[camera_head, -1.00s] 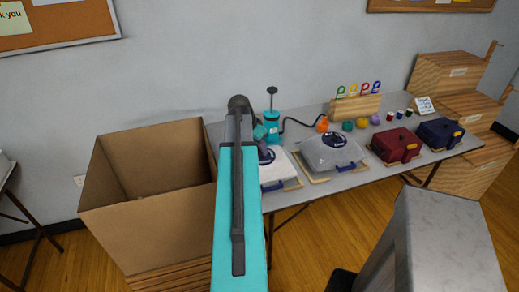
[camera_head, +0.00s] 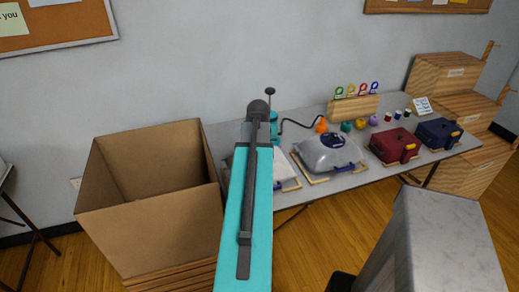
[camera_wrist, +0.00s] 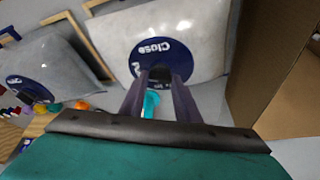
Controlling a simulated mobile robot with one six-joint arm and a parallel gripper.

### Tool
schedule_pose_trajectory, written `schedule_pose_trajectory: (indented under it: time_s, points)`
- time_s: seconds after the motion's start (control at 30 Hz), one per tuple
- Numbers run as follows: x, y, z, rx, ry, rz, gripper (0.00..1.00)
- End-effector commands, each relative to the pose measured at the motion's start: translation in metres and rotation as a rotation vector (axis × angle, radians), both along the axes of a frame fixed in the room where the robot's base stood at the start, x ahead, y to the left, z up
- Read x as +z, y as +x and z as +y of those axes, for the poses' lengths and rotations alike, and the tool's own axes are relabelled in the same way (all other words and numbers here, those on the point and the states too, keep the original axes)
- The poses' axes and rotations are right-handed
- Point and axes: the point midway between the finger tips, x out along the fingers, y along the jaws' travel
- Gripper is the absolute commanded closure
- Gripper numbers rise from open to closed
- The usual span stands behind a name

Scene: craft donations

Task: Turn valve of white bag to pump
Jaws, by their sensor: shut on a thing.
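The white bag (camera_head: 284,168) lies on a wooden frame at the left end of the table, mostly hidden behind my arm in the head view. In the wrist view the white bag (camera_wrist: 205,35) has a dark blue valve disc (camera_wrist: 152,49) with the word "Close" and another label partly covered. My gripper (camera_wrist: 160,78) is shut on the dark valve knob (camera_wrist: 160,72) at the disc's middle. The teal pump (camera_head: 274,125) stands behind the bag, partly hidden by my arm; its dark hose leads right to an orange end (camera_head: 321,125).
A greyer bag (camera_head: 318,157) with its own blue disc lies to the right. Red (camera_head: 390,147) and navy (camera_head: 440,134) cases stand farther right. A large open cardboard box (camera_head: 150,235) is close on the left. Craft items line the table's back.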

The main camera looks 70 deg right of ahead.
Motion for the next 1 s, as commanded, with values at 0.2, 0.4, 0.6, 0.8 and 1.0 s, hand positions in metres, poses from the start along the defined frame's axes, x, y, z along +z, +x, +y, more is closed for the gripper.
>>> schedule_pose_trajectory:
  time_s: [0.2,0.4,0.6,0.8,1.0]
  points:
    - [0.0000,-0.0025,-0.0016,0.154,-0.001,0.000,0.93]
    - [0.0000,-0.0032,-0.0022,0.274,0.000,0.000,0.93]
    - [0.0000,-0.0042,-0.0026,0.351,0.000,0.000,0.93]
    - [0.0001,-0.0048,-0.0025,0.384,0.000,0.000,0.93]
    - [0.0001,-0.0048,-0.0022,0.389,0.000,0.000,0.93]
